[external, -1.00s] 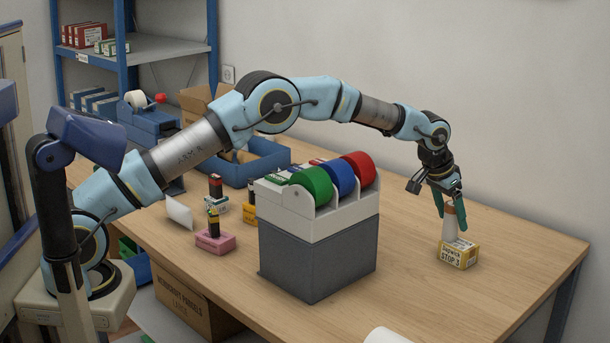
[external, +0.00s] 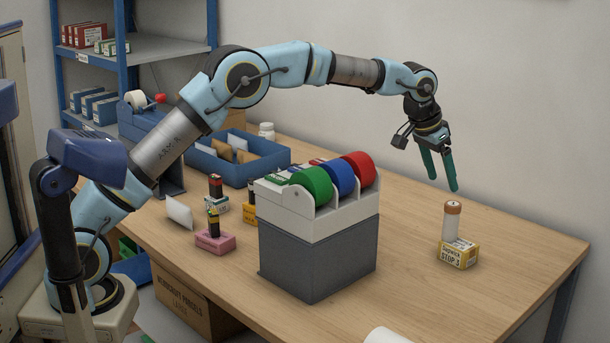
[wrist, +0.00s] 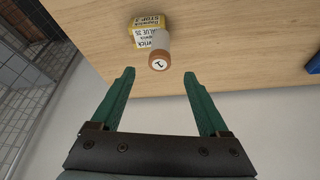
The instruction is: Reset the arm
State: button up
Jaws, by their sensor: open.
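My gripper (external: 442,171) is open and empty, raised above the right part of the table, up and to the left of a small bottle. The bottle (external: 451,224) is clear or white with a brown cap and stands upright on a yellow and white labelled block (external: 458,254). In the wrist view, the bottle's brown cap (wrist: 159,61) shows beyond my green fingers (wrist: 158,80), apart from them. The yellow block (wrist: 147,22) shows behind it.
A grey dispenser (external: 318,258) with green, blue and red rolls stands mid-table. Left of it are a pink block (external: 215,243) with a stamp and a blue tray (external: 232,171) of envelopes. The table (external: 510,240) right of the bottle is clear.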

jog(key=w+a+r+p, duration=0.1)
jog(key=w+a+r, duration=0.1)
jog(key=w+a, duration=0.35)
jog(key=w+a+r, duration=0.2)
jog(key=w+a, duration=0.1)
jog(key=a, duration=0.6)
jog(key=w+a+n+g+y+p, duration=0.15)
jog(key=a+n+p, duration=0.35)
jog(key=a, duration=1.5)
jog(key=s+a+f+n, duration=0.1)
jog(key=a+f, duration=0.1)
jog(key=a, duration=0.3)
jog(key=s+a+f+b, duration=0.1)
jog(key=a+f, duration=0.2)
jog(key=a, duration=0.3)
jog(key=s+a+f+n+y+b, duration=0.1)
jog(key=a+f, duration=0.1)
jog(key=a, duration=0.3)
jog(key=shift+a+f+n+t, duration=0.15)
jog(key=shift+f+n+t, duration=0.1)
jog(key=shift+n, duration=0.05)
jog(key=s+a+f+n+b, duration=0.1)
jog(key=s+a+f+b, duration=0.1)
jog(key=s+a+f, duration=0.2)
jog(key=s+a+f+n+y+b, duration=0.1)
jog(key=s+a+f, duration=0.3)
jog(key=a, duration=0.5)
jog(key=shift+s+a+n+b, duration=0.3)
jog(key=shift+s+n+b, duration=0.25)
jog(key=shift+s+n, duration=0.2)
